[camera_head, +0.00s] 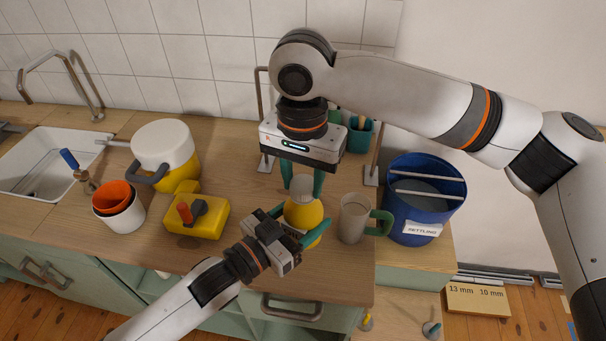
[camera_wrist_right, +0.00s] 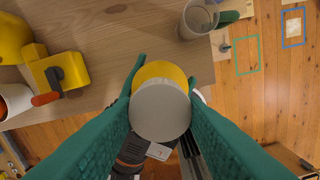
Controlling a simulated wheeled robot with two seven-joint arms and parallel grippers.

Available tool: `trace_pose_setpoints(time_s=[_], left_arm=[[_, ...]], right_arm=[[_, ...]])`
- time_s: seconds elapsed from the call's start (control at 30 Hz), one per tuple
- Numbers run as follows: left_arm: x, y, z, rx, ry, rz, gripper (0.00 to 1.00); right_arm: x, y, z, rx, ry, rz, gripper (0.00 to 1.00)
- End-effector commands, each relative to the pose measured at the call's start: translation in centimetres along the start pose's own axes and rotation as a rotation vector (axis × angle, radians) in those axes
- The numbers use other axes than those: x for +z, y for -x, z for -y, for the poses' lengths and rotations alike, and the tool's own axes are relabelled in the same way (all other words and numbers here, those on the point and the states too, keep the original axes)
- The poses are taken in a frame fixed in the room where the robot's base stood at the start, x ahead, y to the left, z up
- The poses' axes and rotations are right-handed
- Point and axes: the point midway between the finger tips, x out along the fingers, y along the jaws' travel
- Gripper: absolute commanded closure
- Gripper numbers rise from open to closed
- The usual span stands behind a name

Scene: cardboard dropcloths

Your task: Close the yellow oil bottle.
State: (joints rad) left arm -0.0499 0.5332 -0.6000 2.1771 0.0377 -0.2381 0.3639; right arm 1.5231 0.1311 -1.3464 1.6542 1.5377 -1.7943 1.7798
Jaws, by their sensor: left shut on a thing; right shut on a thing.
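The yellow oil bottle (camera_head: 304,216) stands near the counter's front edge, and its round body also shows in the right wrist view (camera_wrist_right: 160,72). A pale grey cap (camera_head: 302,186) is directly above the body, and its flat round top fills the middle of the right wrist view (camera_wrist_right: 160,112). I cannot tell whether the cap is fully seated. My right gripper (camera_head: 302,180) points down from above, its teal fingers shut on the cap's sides. My left gripper (camera_head: 298,230) comes in low from the front left, shut on the bottle's body, which partly hides its fingers.
A grey mug (camera_head: 352,218) with a green handle stands close right of the bottle. Beyond it is a blue bucket (camera_head: 424,205).

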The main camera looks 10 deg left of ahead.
Motion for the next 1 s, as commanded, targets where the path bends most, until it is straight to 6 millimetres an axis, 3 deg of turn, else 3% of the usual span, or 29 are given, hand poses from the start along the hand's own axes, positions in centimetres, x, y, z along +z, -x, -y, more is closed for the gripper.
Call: trace_pose_setpoints(time_s=[0.3, 0.5, 0.67, 0.97, 1.0], left_arm=[[0.02, 0.0, 0.01, 0.0, 0.0, 0.0, 1.0], [0.01, 0.0, 0.02, 0.0, 0.0, 0.0, 1.0], [0.01, 0.0, 0.03, -0.001, -0.001, 0.0, 1.0], [0.0, 0.01, 0.05, -0.001, -0.001, 0.0, 1.0], [0.0, 0.01, 0.05, -0.001, -0.001, 0.0, 1.0]], right_arm=[[0.0, -0.05, -0.18, 0.0, -0.736, -0.003, 0.82], [0.01, -0.08, -0.25, -0.001, -1.12, -0.004, 0.82], [0.11, -0.04, -0.2, -0.001, -1.252, -0.001, 0.82], [0.15, -0.02, -0.18, 0.0, -1.263, 0.0, 0.82], [0.15, -0.02, -0.19, 0.0, -1.263, 0.0, 0.55]])
